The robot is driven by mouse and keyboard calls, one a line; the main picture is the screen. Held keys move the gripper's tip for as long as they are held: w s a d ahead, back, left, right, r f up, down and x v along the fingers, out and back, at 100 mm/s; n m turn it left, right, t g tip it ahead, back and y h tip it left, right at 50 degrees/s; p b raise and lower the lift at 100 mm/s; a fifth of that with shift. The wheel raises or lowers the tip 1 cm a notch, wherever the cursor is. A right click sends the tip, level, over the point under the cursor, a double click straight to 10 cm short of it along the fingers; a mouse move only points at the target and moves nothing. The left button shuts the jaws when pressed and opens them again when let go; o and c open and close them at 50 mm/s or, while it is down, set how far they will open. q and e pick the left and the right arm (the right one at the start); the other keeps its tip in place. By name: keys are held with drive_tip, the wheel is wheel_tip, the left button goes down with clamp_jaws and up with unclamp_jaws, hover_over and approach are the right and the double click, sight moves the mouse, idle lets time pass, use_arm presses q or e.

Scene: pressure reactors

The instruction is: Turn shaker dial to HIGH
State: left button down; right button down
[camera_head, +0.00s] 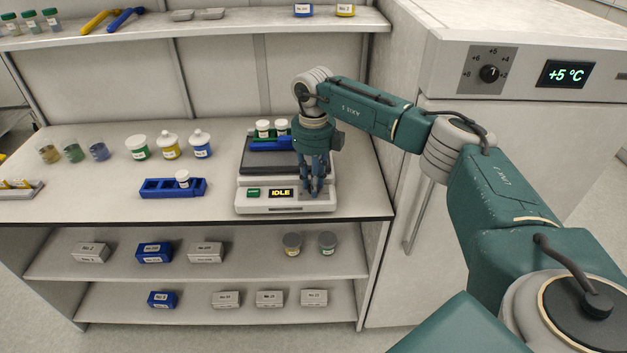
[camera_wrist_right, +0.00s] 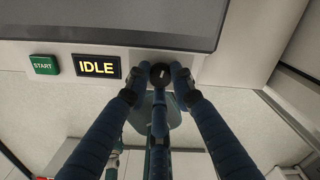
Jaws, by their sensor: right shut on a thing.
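The shaker (camera_head: 285,203) is a white device with a dark platform, standing on the bench. Its display (camera_head: 281,193) reads IDLE, beside a green START button (camera_head: 253,192); the display (camera_wrist_right: 97,66) and button (camera_wrist_right: 44,65) also show in the right wrist view. My right gripper (camera_head: 312,194) points down at the right end of the front panel. In the right wrist view its fingers (camera_wrist_right: 161,76) are closed around the black dial (camera_wrist_right: 160,71), whose white pointer line shows. The dial's labels are hidden by the fingers. My left gripper is not in view.
A blue rack (camera_head: 270,144) with white-capped jars sits on the shaker platform. A blue rack (camera_head: 172,188) with one jar and several capped bottles (camera_head: 169,147) stand to the left. A fridge (camera_head: 530,70) stands at the right, behind my right arm.

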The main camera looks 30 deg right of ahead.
drive_tip(key=m, duration=0.2)
drive_tip(key=m+p, duration=0.1)
drive_tip(key=m, duration=0.2)
drive_tip(key=shift+w+r+m, duration=0.15)
drive_tip(key=shift+r+m, duration=0.05)
drive_tip(key=shift+m, duration=0.1)
drive_tip(key=shift+d+m+p, duration=0.1)
drive_tip(key=shift+m+p, duration=0.5)
drive_tip(key=shift+m, duration=1.5)
drive_tip(key=c, duration=1.7)
unclamp_jaws()
drive_tip(key=shift+o, duration=1.1)
drive_tip(key=shift+f, duration=0.1)
drive_tip(key=shift+r, duration=4)
